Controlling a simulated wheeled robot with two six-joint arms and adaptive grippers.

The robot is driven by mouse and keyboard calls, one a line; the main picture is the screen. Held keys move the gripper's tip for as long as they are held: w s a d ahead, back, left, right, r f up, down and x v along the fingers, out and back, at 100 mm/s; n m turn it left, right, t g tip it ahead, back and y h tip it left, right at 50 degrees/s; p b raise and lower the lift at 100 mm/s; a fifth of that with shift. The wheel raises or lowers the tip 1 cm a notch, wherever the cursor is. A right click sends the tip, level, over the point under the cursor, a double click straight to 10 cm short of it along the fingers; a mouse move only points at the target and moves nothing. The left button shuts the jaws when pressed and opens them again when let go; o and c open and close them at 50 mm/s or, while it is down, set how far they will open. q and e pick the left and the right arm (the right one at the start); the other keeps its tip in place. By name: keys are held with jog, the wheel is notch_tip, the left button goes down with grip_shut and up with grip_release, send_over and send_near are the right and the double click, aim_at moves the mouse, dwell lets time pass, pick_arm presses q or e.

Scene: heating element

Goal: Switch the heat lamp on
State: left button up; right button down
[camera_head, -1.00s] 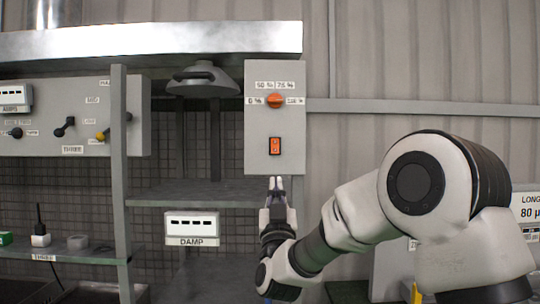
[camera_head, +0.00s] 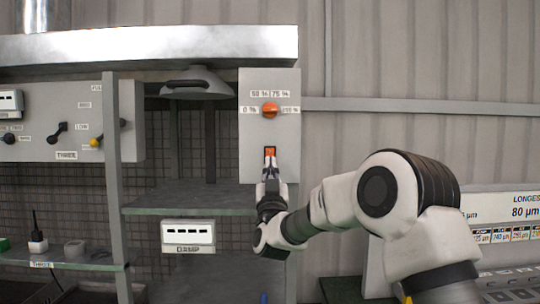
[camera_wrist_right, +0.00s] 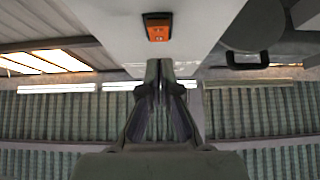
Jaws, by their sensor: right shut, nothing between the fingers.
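The heat lamp (camera_head: 197,88) is a grey hood with a dark handle under the steel canopy; in the right wrist view it shows at the upper right (camera_wrist_right: 250,30). The grey control box (camera_head: 253,135) right of it carries an orange dial (camera_head: 270,110) and, below, an orange rocker switch (camera_head: 270,151). My right gripper (camera_head: 269,163) is shut and empty, fingers pointing up at the switch, overlapping its lower part. In the right wrist view the switch (camera_wrist_right: 158,31) lies beyond the shut fingertips (camera_wrist_right: 159,64), with a visible gap in the picture. Contact cannot be told. My left gripper is not in view.
A panel with several knobs (camera_head: 60,120) is at the left. A grey post (camera_head: 115,170) stands left of the shelf (camera_head: 185,200). A white display box (camera_head: 188,232) hangs below the shelf. A sign panel (camera_head: 515,205) is at the right.

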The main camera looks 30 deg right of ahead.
aim_at(270, 155)
jog(key=shift+w+d+f+p, duration=0.1)
jog(key=shift+w+d+p, duration=0.55)
jog(key=shift+w, duration=0.4)
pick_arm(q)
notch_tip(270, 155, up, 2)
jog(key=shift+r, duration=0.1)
pick_arm(e)
jog(key=shift+w+d+f, duration=0.2)
jog(key=shift+w+f, duration=0.05)
jog(key=shift+w, duration=0.05)
